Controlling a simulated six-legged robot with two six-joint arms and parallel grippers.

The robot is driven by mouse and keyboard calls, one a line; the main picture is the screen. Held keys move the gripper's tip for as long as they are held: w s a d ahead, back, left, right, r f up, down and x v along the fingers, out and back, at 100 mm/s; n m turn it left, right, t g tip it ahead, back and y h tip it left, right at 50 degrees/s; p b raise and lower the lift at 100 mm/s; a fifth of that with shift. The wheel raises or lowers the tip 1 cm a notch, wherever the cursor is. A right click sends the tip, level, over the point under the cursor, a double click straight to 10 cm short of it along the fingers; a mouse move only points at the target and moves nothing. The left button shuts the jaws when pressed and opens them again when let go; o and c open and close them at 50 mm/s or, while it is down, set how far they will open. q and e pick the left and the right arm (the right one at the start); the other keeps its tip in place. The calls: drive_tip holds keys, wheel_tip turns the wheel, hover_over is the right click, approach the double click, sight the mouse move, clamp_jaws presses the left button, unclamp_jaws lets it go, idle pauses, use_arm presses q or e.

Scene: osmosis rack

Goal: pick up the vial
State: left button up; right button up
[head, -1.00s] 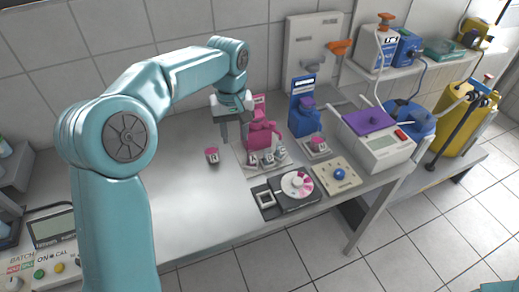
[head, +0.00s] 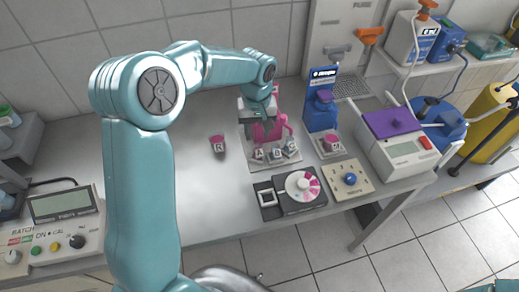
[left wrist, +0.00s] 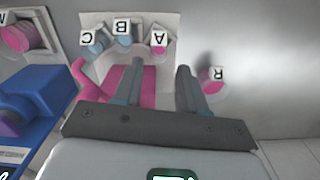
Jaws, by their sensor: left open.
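A small vial with a pink top and a label R (head: 218,145) stands alone on the bench, left of a pale tray. It also shows in the left wrist view (left wrist: 211,80), just right of the right-hand finger. Several more small labelled vials, A (head: 259,154), B (head: 276,154) and C (head: 291,147), stand at the tray's front. My right gripper is not in view.
A pink device (head: 276,126) on the pale tray (head: 252,163) stands close to my left gripper. A blue device (head: 321,108) holding a pink-topped vial (head: 332,141) is to its right. A dial unit (head: 303,186) lies in front. The bench (head: 195,180) left of the tray is mostly clear.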

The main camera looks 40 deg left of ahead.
sight(258, 146)
use_arm(q)
drive_tip(key=shift+s+a+f, duration=0.1)
drive_tip(key=shift+a+f, duration=0.05)
drive_tip(key=shift+f, duration=0.35)
drive_tip(key=shift+s+a+f, duration=0.1)
drive_tip(key=shift+f, duration=0.35)
drive_tip(key=shift+w+d+f, duration=0.15)
drive_tip(key=shift+w+f, duration=0.05)
drive_tip(key=shift+f, duration=0.1)
wheel_tip(258, 146, down, 4)
drive_tip(key=shift+r+p, duration=0.1)
drive_tip(key=shift+p, duration=0.75)
drive_tip(key=shift+f, duration=0.55)
drive_tip(key=shift+w+d, duration=0.1)
drive_tip(key=shift+d, duration=0.1)
drive_tip(key=shift+a, duration=0.1)
clamp_jaws()
